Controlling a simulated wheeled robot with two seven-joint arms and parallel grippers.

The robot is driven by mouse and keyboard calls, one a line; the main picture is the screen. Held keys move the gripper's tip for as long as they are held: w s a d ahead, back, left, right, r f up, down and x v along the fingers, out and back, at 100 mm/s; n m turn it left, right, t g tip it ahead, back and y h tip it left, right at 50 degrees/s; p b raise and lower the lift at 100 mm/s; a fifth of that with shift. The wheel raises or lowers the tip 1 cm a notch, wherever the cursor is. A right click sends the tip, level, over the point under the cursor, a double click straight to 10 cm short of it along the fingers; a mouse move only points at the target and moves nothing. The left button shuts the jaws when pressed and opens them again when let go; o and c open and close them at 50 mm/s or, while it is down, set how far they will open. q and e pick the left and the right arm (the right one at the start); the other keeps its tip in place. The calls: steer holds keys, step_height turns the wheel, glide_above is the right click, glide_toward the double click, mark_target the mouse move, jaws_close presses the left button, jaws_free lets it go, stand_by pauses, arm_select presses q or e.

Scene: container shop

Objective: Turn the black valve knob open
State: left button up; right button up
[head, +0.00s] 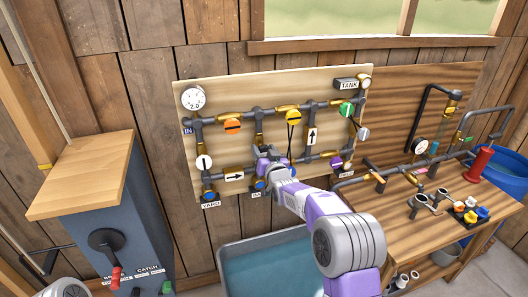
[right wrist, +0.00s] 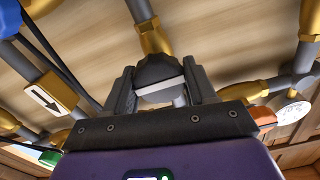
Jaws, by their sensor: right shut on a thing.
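The black valve knob (right wrist: 157,68) is between the two fingers of my right gripper (right wrist: 160,80) in the right wrist view. It has a pale band on its near face and sits on a brass fitting. The fingers are shut on its sides. In the head view my right gripper (head: 271,160) is at the pipe board (head: 225,92), over the middle lower pipes, and hides most of the knob there. I cannot tell how far the knob is turned. My left gripper is not in view.
An orange knob (head: 232,126), yellow knob (head: 293,117) and green knob (head: 346,110) are on pipes around the gripper. Blue knobs (head: 208,196) are along the lower edge. A water tub (head: 268,268) stands below. A grey lever cabinet (head: 108,215) is left, a wooden bench (head: 400,207) right.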

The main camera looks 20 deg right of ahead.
steer(key=shift+f+n+b, duration=0.1)
steer(key=shift+n+b, duration=0.6)
steer(key=shift+b, duration=0.35)
steer(key=n+b, duration=0.5)
steer(key=shift+a, duration=0.15)
steer(key=shift+n+b, duration=1)
steer(key=shift+b, duration=0.1)
steer(key=n+b, duration=0.3)
steer(key=n, duration=0.1)
steer(key=n+b, duration=0.3)
steer(key=n, duration=0.2)
steer(key=shift+a, duration=0.1)
steer(key=shift+n, duration=0.3)
steer(key=o, duration=1)
